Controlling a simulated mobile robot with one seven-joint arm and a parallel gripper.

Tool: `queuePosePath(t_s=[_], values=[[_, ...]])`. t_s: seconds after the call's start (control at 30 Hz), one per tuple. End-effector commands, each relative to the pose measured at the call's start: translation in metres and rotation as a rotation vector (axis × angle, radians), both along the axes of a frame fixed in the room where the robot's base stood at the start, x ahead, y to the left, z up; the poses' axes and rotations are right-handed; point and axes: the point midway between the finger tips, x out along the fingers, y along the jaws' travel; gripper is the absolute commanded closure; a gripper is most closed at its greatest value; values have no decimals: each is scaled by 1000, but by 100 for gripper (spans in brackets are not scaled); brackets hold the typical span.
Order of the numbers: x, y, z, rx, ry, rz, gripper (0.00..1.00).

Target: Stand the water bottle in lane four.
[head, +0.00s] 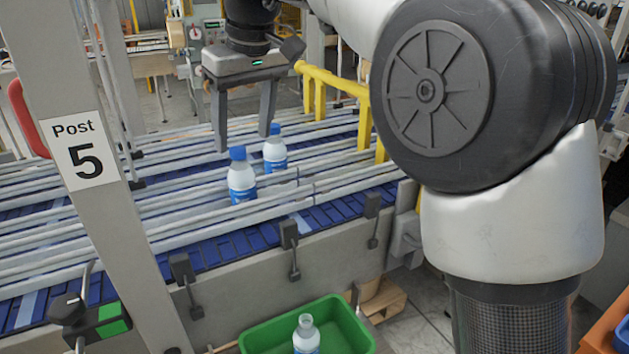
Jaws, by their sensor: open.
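A water bottle (242,182) with a blue cap and a blue and white label stands upright between white rails on the blue conveyor (215,254). A second, similar bottle (275,152) stands just behind it to the right. I cannot tell the lane numbers from this view. My gripper (243,141) is open, fingers pointing down, with its tips near the height of the two blue caps in the picture. Nothing shows held between the fingers. Whether a finger touches a bottle cannot be told. The rails hide the lower parts of both bottles.
A green bin (254,340) in front of the conveyor holds an uncapped bottle (306,338). A post marked 5 (84,160) rises at the left. A yellow guard rail (364,122) stands right of the bottles. The lanes left of them look clear.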

Motion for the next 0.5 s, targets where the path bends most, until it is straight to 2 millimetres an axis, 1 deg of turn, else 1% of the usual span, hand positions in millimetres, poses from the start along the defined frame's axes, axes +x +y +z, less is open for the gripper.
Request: queuePosePath(t_s=[0.1,0.17,0.27,0.37,0.4,0.43,0.47,0.5], values=[[0,-1,0,0,-1,-1,39],[-2,-5,2,-2,-4,-11,39],[-11,-29,6,-8,-23,-59,39],[-30,-75,9,-15,-57,-160,39],[-42,-98,8,-16,-73,-212,39],[-52,-116,5,-15,-85,-254,39],[-62,-134,2,-15,-97,-295,39],[-77,-157,-4,-10,-111,-354,39]])
